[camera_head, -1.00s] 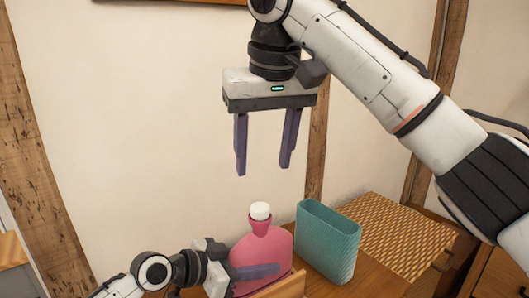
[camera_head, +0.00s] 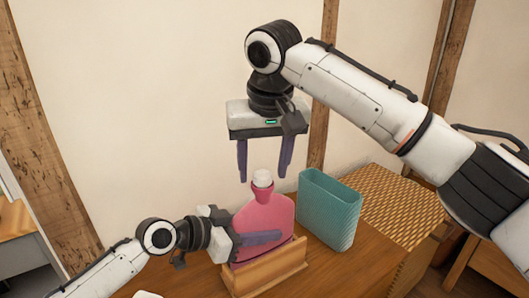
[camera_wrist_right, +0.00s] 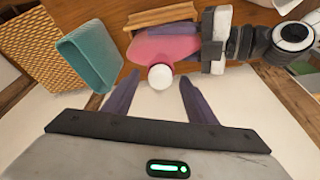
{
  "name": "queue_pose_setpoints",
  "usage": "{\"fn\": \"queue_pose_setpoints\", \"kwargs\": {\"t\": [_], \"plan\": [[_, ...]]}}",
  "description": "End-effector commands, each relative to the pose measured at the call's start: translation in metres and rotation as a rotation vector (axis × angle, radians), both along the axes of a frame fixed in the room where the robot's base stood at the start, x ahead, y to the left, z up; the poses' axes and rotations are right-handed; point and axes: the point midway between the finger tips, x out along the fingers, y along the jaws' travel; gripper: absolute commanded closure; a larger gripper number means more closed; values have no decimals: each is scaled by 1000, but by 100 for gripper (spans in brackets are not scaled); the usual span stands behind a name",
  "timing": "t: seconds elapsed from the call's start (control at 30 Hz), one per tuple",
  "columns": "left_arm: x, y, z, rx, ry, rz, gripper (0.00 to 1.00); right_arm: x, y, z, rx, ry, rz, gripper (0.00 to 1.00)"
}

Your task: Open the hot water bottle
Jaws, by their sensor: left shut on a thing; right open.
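The pink hot water bottle (camera_head: 266,214) stands upright in a wooden stand (camera_head: 275,268) on the wooden table. Its white cap (camera_head: 262,178) is on the neck at the top. My left gripper (camera_head: 262,238) is shut on the bottle's body from the left. My right gripper (camera_head: 263,176) points down above the bottle, open, with its purple fingers apart. In the right wrist view the white cap (camera_wrist_right: 160,77) shows between and just beyond the tips of the open fingers (camera_wrist_right: 160,92). No contact between the right fingers and the cap is visible.
A teal ribbed container (camera_head: 328,210) stands on the table close to the right of the bottle. A woven tan surface (camera_head: 395,208) lies further right. The pale wall is behind. A wooden post (camera_head: 318,125) rises behind my right gripper.

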Motion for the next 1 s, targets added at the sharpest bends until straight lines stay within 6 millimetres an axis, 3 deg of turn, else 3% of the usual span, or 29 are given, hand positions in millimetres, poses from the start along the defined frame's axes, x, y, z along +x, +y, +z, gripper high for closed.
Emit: {"fn": "queue_pose_setpoints", "kwargs": {"t": [0.33,0.37,0.63,0.83,1.0], "plan": [[0,0,-1,1,1,0,100,2,0,-5,0,0,0,49],[0,0,-1,1,1,0,100,2,0,-5,0,0,0,50],[0,0,-1,1,1,0,100,2,0,-5,0,0,0,96],[0,0,-1,1,1,0,100,2,-1,-5,0,2,32,98],[0,0,-1,1,1,0,100,2,-2,-6,3,7,278,99]]}}
